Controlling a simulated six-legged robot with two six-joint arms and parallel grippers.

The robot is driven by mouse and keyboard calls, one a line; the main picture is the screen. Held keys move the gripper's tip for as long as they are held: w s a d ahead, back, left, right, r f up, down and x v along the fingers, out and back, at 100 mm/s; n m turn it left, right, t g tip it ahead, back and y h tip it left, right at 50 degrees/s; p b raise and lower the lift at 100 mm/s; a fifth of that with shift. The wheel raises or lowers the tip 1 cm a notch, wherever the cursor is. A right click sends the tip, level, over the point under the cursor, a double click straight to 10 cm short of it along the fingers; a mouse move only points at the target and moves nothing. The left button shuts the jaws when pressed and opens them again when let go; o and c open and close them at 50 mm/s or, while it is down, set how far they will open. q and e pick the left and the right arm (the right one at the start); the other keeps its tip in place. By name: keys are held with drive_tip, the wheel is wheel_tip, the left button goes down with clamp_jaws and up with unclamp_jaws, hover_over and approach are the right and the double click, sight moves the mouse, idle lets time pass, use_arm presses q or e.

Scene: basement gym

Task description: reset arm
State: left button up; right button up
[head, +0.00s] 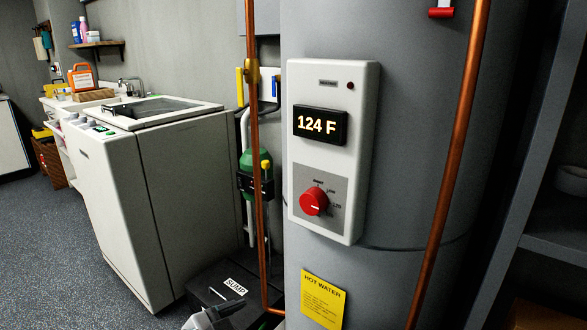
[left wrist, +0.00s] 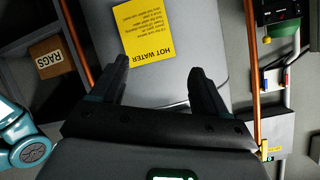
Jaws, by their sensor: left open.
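My left gripper (left wrist: 160,72) is open in the left wrist view, with two dark fingers spread and nothing between them. It faces the grey water heater tank (left wrist: 200,30), with the yellow HOT WATER label (left wrist: 143,45) behind the gap; I cannot tell the distance. My right gripper is not in view. The tank (head: 400,130) carries a white control panel (head: 327,82) with a display (head: 320,125) reading 124 F and a red knob (head: 314,202).
Copper pipes (head: 257,180) (head: 450,160) run up both sides of the tank. A black SUMP box (head: 210,285) sits on the floor at left. A white washer (head: 110,210) stands farther left, with open floor (head: 45,245) before it. Grey shelving (head: 540,140) is at right.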

use_arm(q)
drive_tip(key=s+f+n+g+y, duration=0.1)
drive_tip(key=s+f+n+g, duration=0.15)
drive_tip(key=f, duration=0.85)
drive_tip(key=s+f+n+g+y, duration=0.15)
drive_tip(key=s+f+n, duration=0.25)
drive_tip(key=f, duration=0.6)
drive_tip(key=s+f+n+g+y, duration=0.1)
drive_tip(key=s+f+n+g, duration=0.55)
drive_tip(key=s+f, duration=0.75)
wheel_tip(320, 180, up, 26)
drive_tip(key=s+a+n+p, duration=0.1)
drive_tip(key=p, duration=2.4)
drive_tip(key=shift+f+n, duration=0.2)
drive_tip(key=shift+n, duration=0.1)
drive_tip(key=shift+a, duration=0.1)
